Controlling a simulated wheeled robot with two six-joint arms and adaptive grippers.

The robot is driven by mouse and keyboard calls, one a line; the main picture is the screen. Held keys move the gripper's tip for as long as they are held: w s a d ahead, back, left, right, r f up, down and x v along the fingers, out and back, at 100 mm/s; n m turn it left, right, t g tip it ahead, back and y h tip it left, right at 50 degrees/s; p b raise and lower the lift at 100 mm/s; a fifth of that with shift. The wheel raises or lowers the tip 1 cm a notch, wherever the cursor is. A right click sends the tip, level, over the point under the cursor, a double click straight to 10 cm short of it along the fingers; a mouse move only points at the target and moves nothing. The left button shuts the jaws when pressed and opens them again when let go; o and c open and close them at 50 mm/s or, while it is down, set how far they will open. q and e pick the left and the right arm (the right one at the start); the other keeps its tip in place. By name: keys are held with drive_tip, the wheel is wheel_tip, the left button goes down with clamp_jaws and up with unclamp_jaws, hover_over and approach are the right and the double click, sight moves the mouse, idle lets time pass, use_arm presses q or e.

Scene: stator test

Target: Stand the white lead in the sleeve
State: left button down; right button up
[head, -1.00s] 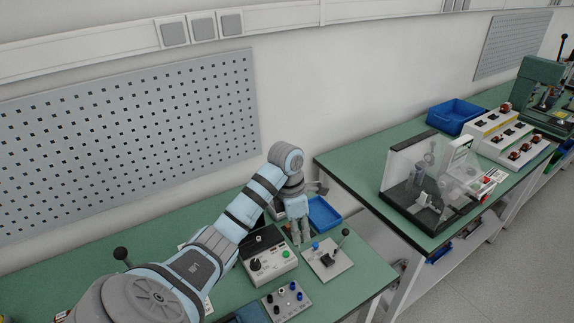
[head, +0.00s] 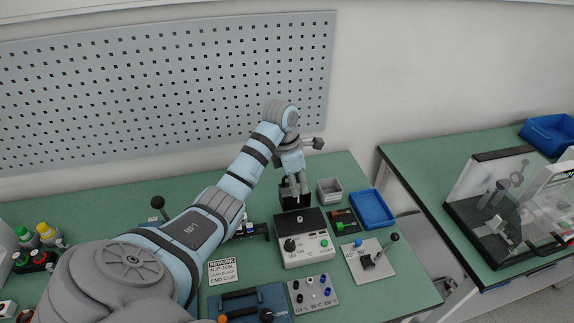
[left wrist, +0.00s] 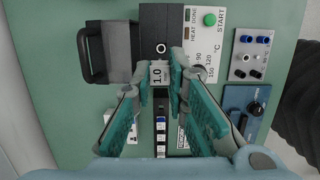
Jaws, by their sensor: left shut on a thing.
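My left gripper (head: 296,190) points down just behind the heater box (head: 304,251). In the left wrist view its fingertips (left wrist: 161,76) are closed together on a small white piece marked 1.0 (left wrist: 158,74). I cannot tell whether this piece is the white lead or a tag in front of it. A small pale ring (left wrist: 160,48) sits in the dark block on the heater box, just beyond the fingertips; I cannot tell whether it is the sleeve. My right gripper is not in view.
A grey bin (head: 329,191), blue tray (head: 372,209), lever plate (head: 368,262) and socket plate (head: 313,292) crowd the bench's right part.

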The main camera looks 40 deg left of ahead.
use_arm(q)
drive_tip(key=x, duration=0.3)
drive_tip(key=shift+s+a+b, duration=0.15)
drive_tip(key=shift+s+b, duration=0.1)
drive_tip(key=shift+b, duration=0.05)
drive_tip(key=shift+w+d, duration=0.2)
drive_tip(key=shift+w+d+f, duration=0.15)
drive_tip(key=shift+d, duration=0.05)
drive_tip(key=shift+f+b, duration=0.35)
drive_tip(key=shift+b, duration=0.05)
wheel_tip(320, 180, down, 3)
drive_tip(key=shift+a+r+b, duration=0.1)
drive_tip(key=shift+r+b, duration=0.1)
drive_tip(key=shift+b, duration=0.75)
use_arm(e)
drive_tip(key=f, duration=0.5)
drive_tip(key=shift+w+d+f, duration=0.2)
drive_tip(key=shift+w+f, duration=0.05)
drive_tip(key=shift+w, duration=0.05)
use_arm(q)
drive_tip(key=shift+f, duration=0.5)
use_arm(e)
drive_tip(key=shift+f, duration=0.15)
